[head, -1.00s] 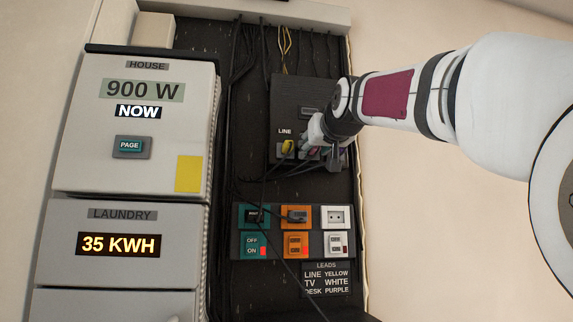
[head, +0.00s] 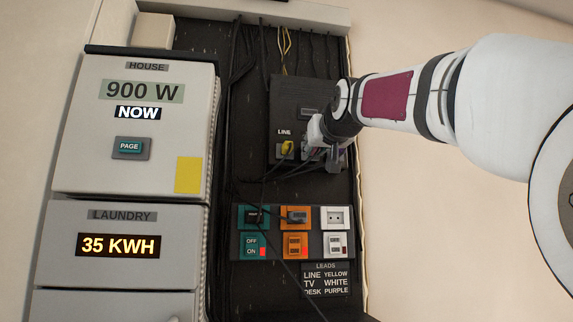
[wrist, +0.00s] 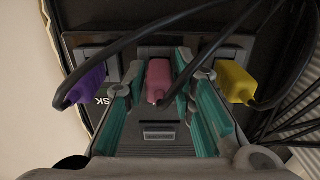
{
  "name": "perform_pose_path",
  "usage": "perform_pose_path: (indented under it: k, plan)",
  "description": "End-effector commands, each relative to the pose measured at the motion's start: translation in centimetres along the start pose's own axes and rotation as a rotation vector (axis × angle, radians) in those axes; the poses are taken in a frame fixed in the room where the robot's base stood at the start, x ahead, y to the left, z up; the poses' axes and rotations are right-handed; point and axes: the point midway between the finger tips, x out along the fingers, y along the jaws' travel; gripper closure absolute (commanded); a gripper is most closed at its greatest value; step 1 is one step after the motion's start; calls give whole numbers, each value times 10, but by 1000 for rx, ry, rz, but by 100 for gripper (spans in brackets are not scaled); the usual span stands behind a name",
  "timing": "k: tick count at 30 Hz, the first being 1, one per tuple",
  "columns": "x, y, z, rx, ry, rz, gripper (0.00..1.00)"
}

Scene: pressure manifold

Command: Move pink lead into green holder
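The pink lead's plug (wrist: 159,76) sits in the middle socket of the dark upper box, with its black cable running off to the upper right in the wrist view. My gripper (wrist: 159,62) is open, with its teal-padded fingers on either side of the pink plug and narrow gaps showing.
A purple plug (wrist: 86,84) is left of the pink one and a yellow plug (wrist: 235,82) is right of it, both close to my fingers. Black cables cross the view. The lower panel also has an orange socket (head: 296,216) and an empty-looking white socket (head: 335,217).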

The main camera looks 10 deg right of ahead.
Motion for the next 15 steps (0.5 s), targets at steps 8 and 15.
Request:
perform_pose_path:
  k: [8, 15]
  plan:
    - [0, 0, 0, 0, 0, 0, 100]
    - [-8, 1, -1, 1, -1, 0, 100]
